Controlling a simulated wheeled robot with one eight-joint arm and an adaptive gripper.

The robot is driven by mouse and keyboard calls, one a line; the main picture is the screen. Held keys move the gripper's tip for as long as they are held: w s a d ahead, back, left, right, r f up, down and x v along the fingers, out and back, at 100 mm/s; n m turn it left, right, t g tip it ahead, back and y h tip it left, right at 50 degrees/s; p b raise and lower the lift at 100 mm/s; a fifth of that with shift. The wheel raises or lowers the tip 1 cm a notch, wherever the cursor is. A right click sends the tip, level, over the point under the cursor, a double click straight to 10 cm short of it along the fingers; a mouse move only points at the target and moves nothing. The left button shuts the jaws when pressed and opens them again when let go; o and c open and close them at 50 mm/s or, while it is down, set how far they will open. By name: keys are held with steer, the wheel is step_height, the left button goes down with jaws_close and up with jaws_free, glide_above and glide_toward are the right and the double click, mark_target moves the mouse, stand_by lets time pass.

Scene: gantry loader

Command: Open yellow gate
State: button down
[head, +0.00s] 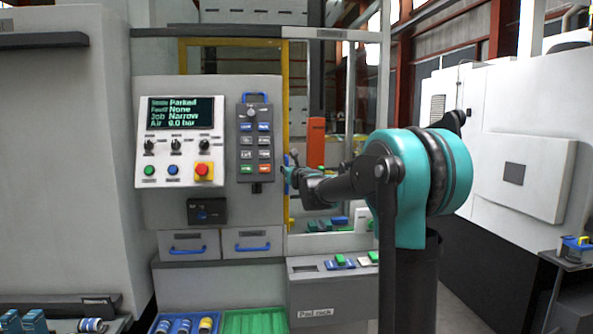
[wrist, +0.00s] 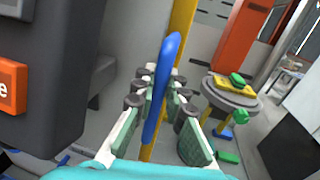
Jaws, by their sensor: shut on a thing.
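The yellow gate (head: 285,90) shows as a thin yellow frame, mostly hidden behind the control panel. Its right upright is visible beside the panel, and in the wrist view the yellow post (wrist: 182,25) runs behind a blue handle (wrist: 160,88). My gripper (wrist: 158,92) is shut on the blue handle, with green-padded fingers on either side of it. In the head view my gripper (head: 288,174) reaches to the gate's right upright, and the handle there is mostly hidden by it.
The control panel (head: 210,133), its screen reading "Parked", stands just left of my gripper. An orange column (head: 315,142) and a round stand (wrist: 232,95) with green and blue parts lie beyond the gate.

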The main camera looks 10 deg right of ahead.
steer(key=shift+a, duration=0.15)
steer(key=c, duration=1.6)
jaws_free()
steer(key=shift+o, duration=0.2)
steer(key=shift+s, duration=0.1)
steer(key=v, duration=1.1)
steer(key=shift+s, duration=0.4)
